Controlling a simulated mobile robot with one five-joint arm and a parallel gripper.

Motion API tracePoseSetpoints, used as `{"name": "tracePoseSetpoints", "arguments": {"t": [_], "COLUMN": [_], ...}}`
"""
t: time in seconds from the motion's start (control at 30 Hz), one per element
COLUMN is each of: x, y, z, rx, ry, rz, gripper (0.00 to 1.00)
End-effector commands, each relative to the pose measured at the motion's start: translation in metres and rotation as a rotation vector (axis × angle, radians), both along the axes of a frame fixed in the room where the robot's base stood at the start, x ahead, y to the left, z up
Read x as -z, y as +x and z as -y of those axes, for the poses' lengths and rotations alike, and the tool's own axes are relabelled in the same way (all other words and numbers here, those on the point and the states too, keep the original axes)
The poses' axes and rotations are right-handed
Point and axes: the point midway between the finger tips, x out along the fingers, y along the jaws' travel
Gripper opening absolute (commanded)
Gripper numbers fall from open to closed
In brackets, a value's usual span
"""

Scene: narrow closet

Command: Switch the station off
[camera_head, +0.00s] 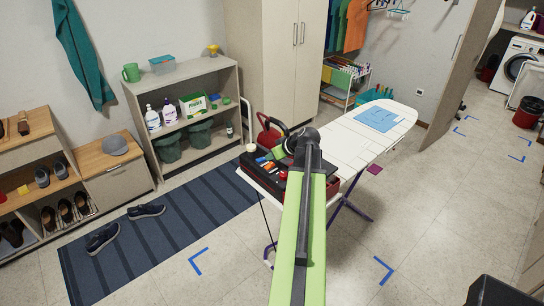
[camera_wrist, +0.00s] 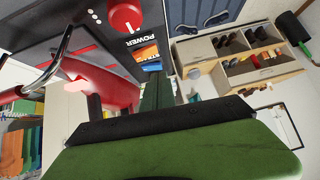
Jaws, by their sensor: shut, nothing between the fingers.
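The steam station (camera_wrist: 100,45) has a dark panel with a round red knob (camera_wrist: 125,15) beside the word POWER, at the top of the wrist view. In the head view the red and black station (camera_head: 262,178) sits on the near left end of the ironing board (camera_head: 350,140), partly hidden by my arm. My gripper (camera_wrist: 157,78) is shut and empty, its dark green fingers close to the panel's edge, below the knob in the picture. I cannot tell whether they touch the panel.
A low shelf (camera_head: 185,70) with bottles and boxes stands behind at left. Shoes lie on a striped blue rug (camera_head: 170,225). A folded blue cloth (camera_head: 378,118) lies on the board's far end. Floor at right of the board is mostly clear.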

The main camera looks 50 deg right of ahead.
Motion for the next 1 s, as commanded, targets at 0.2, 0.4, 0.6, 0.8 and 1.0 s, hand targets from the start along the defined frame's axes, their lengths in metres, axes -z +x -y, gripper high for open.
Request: {"name": "tracePoseSetpoints", "arguments": {"t": [0.2, 0.4, 0.6, 0.8, 1.0], "x": [-0.047, -0.066, -0.064, -0.064, -0.063], "y": [-0.043, -0.065, -0.066, -0.066, -0.059], "z": [-0.014, -0.022, -0.023, -0.024, -0.029], "rx": [0.007, 0.005, 0.001, 0.001, -0.011], "ry": [0.0, -0.001, 0.0, -0.001, 0.0], "rz": [-0.001, 0.0, 0.0, -0.001, 0.0], "gripper": [0.0, 0.0, 0.0, 0.0, 0.0]}}
